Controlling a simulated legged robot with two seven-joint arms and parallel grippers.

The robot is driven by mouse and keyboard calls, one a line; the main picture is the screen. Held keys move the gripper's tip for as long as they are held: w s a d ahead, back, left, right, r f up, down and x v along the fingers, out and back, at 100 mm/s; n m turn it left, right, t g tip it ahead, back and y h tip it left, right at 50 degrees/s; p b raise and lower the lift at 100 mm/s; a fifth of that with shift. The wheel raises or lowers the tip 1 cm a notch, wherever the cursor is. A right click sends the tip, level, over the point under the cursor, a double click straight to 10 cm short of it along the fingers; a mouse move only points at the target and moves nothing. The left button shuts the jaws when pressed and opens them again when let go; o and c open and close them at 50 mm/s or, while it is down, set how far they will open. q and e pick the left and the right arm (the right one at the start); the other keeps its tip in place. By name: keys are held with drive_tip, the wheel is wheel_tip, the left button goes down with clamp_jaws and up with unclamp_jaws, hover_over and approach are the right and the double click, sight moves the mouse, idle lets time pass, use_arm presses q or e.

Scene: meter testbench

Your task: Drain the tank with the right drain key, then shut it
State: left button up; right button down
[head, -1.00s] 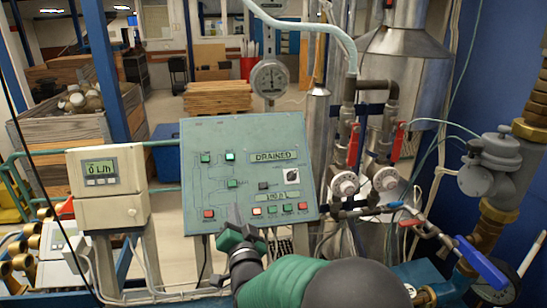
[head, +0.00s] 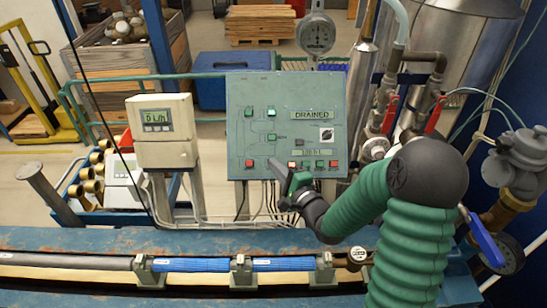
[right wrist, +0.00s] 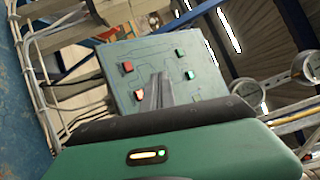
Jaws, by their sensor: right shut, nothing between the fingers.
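Key labels are too small to read, so I cannot tell which is the right drain key. My right gripper (head: 274,163) is shut and empty, its tips before the lower panel between the left red and pale buttons. The right wrist view shows its fingers (right wrist: 158,92) over the panel; contact is unclear. My left gripper is not in view.
A flow meter (head: 163,130) reading 0 L/h stands left of the panel. A pipe with blue sections (head: 190,265) runs along the bench in front. Red-handled valves (head: 390,114), metal pipes and a blue lever (head: 484,238) stand at the right. A round gauge (head: 317,33) rises behind.

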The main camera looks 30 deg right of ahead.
drive_tip(key=shift+a, duration=0.15)
drive_tip(key=b, duration=0.5)
approach(266, 155)
drive_tip(key=w, duration=0.3)
drive_tip(key=shift+w+a+r, duration=0.1)
drive_tip(key=shift+w+r, duration=0.05)
drive_tip(key=shift+w, duration=0.05)
drive_tip(key=shift+w+d+f+b, duration=0.25)
drive_tip(key=shift+w+f+b, duration=0.05)
drive_tip(key=shift+w+f, duration=0.15)
idle(2.2)
drive_tip(key=shift+r, duration=0.1)
drive_tip(key=shift+s+a+r+p, duration=0.3)
drive_tip(key=shift+s+r+p, duration=0.15)
drive_tip(key=shift+s+p, duration=0.15)
